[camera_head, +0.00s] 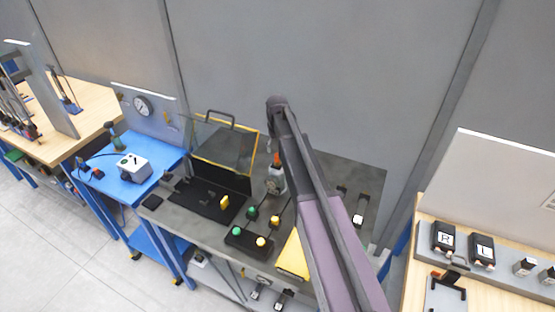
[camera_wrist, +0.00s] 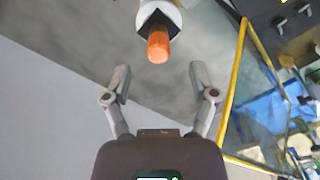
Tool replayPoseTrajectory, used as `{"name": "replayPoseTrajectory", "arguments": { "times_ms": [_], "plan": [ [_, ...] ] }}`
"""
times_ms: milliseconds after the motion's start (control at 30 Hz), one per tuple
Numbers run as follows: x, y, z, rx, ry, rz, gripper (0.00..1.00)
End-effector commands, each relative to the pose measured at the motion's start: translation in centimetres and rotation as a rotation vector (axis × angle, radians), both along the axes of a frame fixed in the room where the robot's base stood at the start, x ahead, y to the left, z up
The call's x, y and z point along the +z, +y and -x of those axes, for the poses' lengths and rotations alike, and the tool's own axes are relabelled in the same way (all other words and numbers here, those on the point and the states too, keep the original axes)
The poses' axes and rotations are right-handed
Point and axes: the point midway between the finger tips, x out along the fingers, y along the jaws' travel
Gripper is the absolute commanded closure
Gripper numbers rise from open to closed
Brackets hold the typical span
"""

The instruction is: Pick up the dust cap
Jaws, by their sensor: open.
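An orange cap (camera_wrist: 158,45), which looks like the dust cap, sits on the end of a white cylindrical fitting (camera_wrist: 160,14) in the wrist view. In the head view a small orange-red spot (camera_head: 277,158) shows at the top of a white device (camera_head: 277,182), just left of my arm. My gripper (camera_wrist: 159,80) is open and empty. The cap lies beyond the fingertips, roughly centred between them, and they appear apart from it. In the head view my gripper is hidden behind my arm.
A dark bench (camera_head: 175,213) carries a yellow-edged clear guard (camera_head: 225,145), standing raised left of the cap. In front are green and yellow knobs on a black box (camera_head: 247,240). A blue table (camera_head: 130,172) stands left, and a wooden bench (camera_head: 475,290) with black boxes stands right.

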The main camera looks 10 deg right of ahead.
Motion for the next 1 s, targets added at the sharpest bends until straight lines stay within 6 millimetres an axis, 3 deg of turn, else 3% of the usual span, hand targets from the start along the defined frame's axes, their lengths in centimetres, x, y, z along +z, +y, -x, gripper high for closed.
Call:
{"name": "replayPoseTrajectory", "arguments": {
  "times_ms": [500, 1000],
  "plan": [
    [-4.1, -0.1, -0.2, 0.0, 0.0, 0.0, 0.25],
    [-4.6, -0.1, -0.2, 0.001, 0.0, 0.0, 0.25]
  ]
}}
